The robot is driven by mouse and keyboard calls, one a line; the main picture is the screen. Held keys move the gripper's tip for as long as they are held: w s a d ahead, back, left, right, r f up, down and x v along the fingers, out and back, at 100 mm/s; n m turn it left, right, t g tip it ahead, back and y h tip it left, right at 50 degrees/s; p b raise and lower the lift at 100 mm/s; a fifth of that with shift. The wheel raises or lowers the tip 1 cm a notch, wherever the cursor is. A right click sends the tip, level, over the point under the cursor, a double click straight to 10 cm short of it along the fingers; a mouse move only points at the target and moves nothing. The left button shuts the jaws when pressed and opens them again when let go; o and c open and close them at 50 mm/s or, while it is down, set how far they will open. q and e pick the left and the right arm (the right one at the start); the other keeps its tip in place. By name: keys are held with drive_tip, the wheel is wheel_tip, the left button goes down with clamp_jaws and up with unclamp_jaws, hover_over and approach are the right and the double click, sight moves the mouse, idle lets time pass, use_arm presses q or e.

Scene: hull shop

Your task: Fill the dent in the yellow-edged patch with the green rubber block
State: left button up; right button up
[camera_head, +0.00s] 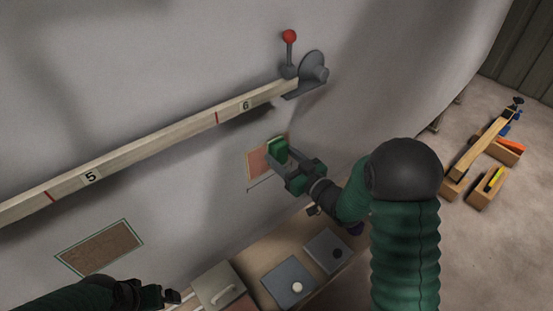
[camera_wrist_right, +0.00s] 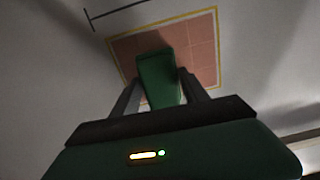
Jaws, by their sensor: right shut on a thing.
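The yellow-edged patch (camera_head: 257,164) is a reddish-brown area on the grey hull wall. It also shows in the right wrist view (camera_wrist_right: 201,50), with a yellow border and grid lines. My right gripper (camera_head: 286,160) is shut on the green rubber block (camera_head: 277,148) and holds it in front of the patch. In the right wrist view the block (camera_wrist_right: 158,78) covers part of the patch, and I cannot tell whether it touches. The dent itself is not clearly visible. My left gripper (camera_head: 172,297) is low at the left, away from the patch; its jaws are unclear.
A green-edged brown patch (camera_head: 100,247) lies lower left on the hull. A numbered wooden batten (camera_head: 150,142) crosses the wall to a red-knobbed clamp (camera_head: 289,37). Below is a bench with a grey-lidded box (camera_head: 217,287) and plates (camera_head: 289,283). Wooden blocks (camera_head: 487,188) lie on the floor right.

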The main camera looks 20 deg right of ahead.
sight(289, 141)
drive_tip(key=shift+w+d, duration=0.35)
drive_tip(key=shift+d, duration=0.55)
drive_tip(key=shift+w+d, duration=0.3)
drive_tip(key=shift+d, duration=0.55)
drive_tip(key=shift+w+d, duration=0.35)
drive_tip(key=shift+d, duration=0.55)
drive_tip(key=o, duration=0.6)
drive_tip(key=c, duration=0.6)
drive_tip(key=shift+s, duration=0.1)
drive_tip(key=shift+s+d, duration=0.2)
drive_tip(key=shift+s, duration=0.3)
drive_tip(key=shift+p+v, duration=0.3)
drive_tip(key=shift+v, duration=2.2)
drive_tip(key=shift+v, duration=2.5)
